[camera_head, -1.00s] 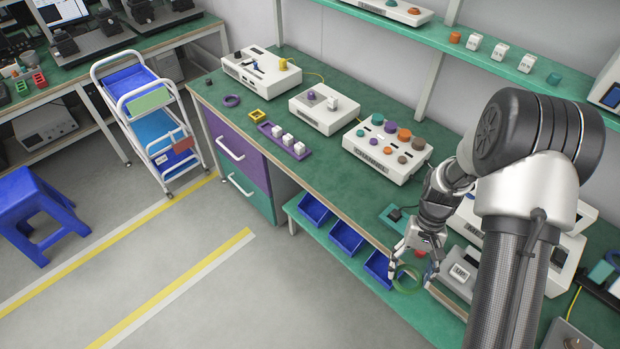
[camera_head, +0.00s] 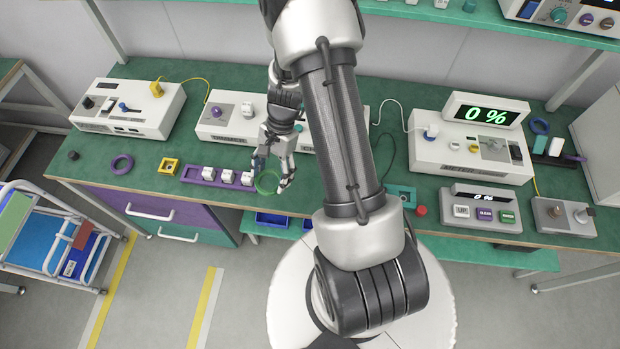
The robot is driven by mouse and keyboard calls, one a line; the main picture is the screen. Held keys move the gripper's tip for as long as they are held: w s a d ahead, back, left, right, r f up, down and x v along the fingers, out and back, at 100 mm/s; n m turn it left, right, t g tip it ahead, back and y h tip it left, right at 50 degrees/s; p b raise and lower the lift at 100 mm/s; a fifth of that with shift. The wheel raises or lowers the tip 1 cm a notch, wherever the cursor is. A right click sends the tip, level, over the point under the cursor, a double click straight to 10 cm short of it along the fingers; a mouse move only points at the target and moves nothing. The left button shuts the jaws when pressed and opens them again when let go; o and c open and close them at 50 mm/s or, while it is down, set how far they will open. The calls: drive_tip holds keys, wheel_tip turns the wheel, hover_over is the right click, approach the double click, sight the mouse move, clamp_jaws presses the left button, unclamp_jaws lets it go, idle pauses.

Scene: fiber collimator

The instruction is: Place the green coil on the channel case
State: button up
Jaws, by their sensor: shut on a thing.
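The green coil (camera_head: 256,183) is a thin ring. The channel case (camera_head: 304,142) is a white box on the bench behind my gripper.
A purple tray (camera_head: 208,176) with white blocks lies left of the coil. A white box with a purple knob (camera_head: 229,124) stands behind it. A meter case (camera_head: 455,148) stands to the right. Blue bins (camera_head: 272,219) sit below the bench edge.

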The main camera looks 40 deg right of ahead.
drive_tip(key=s+d+r+m+t+h+p, duration=0.1)
drive_tip(key=s+d+r+m+t+p, duration=0.15)
drive_tip(key=d+m, duration=0.45)
drive_tip(key=s+d+r+m+t+h+p, duration=0.1)
drive_tip(key=s+d+r+m+t, duration=0.15)
drive_tip(key=d+m, duration=0.4)
drive_tip(key=shift+m, duration=0.45)
drive_tip(key=f+b, duration=0.2)
drive_tip(key=f, duration=0.4)
drive_tip(key=f+b, duration=0.3)
drive_tip(key=f, duration=0.3)
drive_tip(key=f+b, duration=0.3)
drive_tip(key=f, duration=0.3)
drive_tip(key=shift+s+a+f, duration=0.2)
drive_tip(key=shift+s+f, duration=0.15)
drive_tip(key=shift+s, duration=0.05)
drive_tip(key=shift+b, duration=0.35)
drive_tip(key=shift+f, duration=0.15)
drive_tip(key=o, duration=0.9)
drive_tip(key=shift+c, duration=0.2)
